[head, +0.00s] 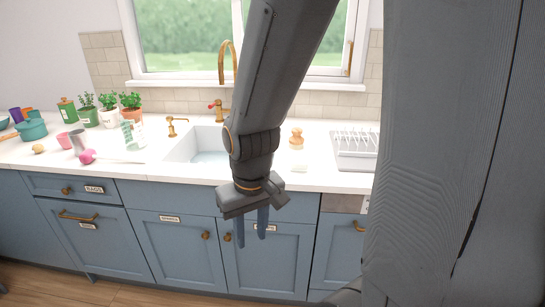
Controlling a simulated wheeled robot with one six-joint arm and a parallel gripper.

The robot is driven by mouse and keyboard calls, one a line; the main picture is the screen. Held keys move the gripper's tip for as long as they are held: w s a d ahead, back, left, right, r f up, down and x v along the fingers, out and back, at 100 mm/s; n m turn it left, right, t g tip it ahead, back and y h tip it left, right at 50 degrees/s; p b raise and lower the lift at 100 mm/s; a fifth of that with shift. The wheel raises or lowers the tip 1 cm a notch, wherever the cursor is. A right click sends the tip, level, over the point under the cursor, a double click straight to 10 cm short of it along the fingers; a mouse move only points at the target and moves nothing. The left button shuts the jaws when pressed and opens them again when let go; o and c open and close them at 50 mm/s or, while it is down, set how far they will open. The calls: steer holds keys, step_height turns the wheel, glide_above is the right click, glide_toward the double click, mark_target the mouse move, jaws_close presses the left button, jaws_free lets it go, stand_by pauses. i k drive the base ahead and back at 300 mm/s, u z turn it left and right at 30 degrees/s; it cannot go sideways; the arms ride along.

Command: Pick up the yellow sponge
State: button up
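I see no clearly recognisable yellow sponge. A small yellowish-tan lump (38,149) lies on the counter at the far left, but it is too small to tell what it is. My gripper (252,238) points down in front of the blue cabinet doors, below the counter's front edge. Its two fingers are apart with nothing between them. It is well to the right of the tan lump. My arm hides part of the sink and the counter behind it.
The white sink (198,148) is set in the white counter (120,166). A dish rack (355,150) and an amber-topped bottle (297,140) stand to the right. Potted plants (131,104), a teal pot (32,129) and a pink item (87,156) stand on the left.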

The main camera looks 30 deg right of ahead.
mark_target(299, 162)
steer(key=z, duration=0.4)
steer(key=i, duration=0.9)
steer(key=z, duration=0.75)
